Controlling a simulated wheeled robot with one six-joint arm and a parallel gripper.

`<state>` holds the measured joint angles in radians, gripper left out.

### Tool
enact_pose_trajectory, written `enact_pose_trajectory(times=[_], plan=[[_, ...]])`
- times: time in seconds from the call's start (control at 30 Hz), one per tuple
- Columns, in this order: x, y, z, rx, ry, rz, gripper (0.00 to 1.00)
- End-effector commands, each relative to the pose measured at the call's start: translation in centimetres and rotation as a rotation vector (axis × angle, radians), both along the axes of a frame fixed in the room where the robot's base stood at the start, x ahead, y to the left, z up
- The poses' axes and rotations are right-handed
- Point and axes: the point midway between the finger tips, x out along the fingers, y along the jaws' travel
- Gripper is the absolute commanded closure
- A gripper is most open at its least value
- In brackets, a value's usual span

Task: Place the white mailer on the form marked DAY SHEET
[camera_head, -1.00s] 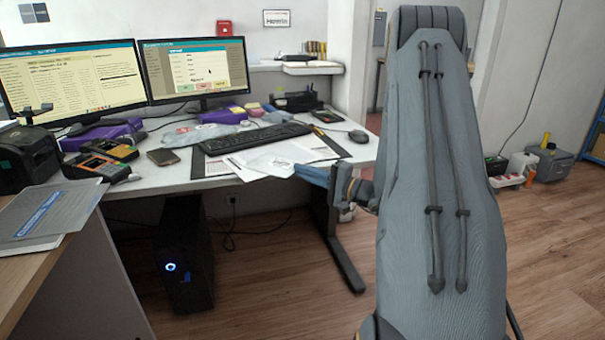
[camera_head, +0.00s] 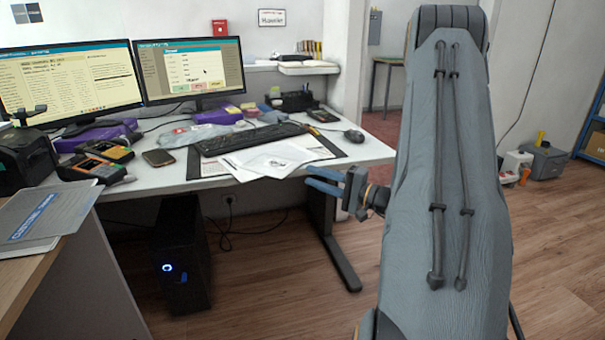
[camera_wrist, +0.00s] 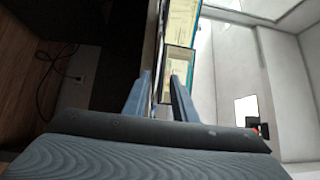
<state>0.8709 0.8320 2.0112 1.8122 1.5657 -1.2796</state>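My gripper (camera_head: 322,180) is in front of the desk's front edge, just right of the papers, with its two blue fingers apart. In the wrist view the fingers (camera_wrist: 158,95) are spread with nothing held between them. Several white sheets (camera_head: 240,172) lie overlapping on the dark desk mat. A pale, flat white piece (camera_head: 272,162) lies on top of them; I cannot tell whether it is the white mailer or paper. No DAY SHEET heading is legible. A grey-white bag with a reddish label (camera_head: 182,137) lies left of the keyboard.
A phone (camera_head: 158,158) and handheld devices (camera_head: 95,168) are on the left of the white desk (camera_head: 190,178). A wooden counter with a grey folder (camera_head: 40,215) is nearer. The floor right of the desk is open.

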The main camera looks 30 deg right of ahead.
Motion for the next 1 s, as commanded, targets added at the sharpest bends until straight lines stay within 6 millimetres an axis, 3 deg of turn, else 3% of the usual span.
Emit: enact_pose_trajectory(times=[0.1,0.3,0.53,0.63,0.67,0.77,0.87,0.9,1.0], plan=[[-2.2,-1.2,-0.1,0.002,0.000,-0.004,0.75],[-4.7,-2.4,-0.4,0.000,0.000,-0.002,0.75],[-5.6,-2.8,-0.4,0.000,-0.001,0.001,0.75],[-5.3,-1.8,-0.1,-0.001,0.009,0.026,0.75],[-5.2,-1.1,0.0,-0.001,0.018,0.048,0.75],[-4.5,3.9,1.1,-0.007,0.079,0.179,0.75],[-4.8,11.7,2.4,-0.036,0.189,0.384,0.75],[-5.4,15.0,2.8,-0.056,0.243,0.472,0.75],[-8.0,22.3,3.5,-0.135,0.381,0.671,0.75]])
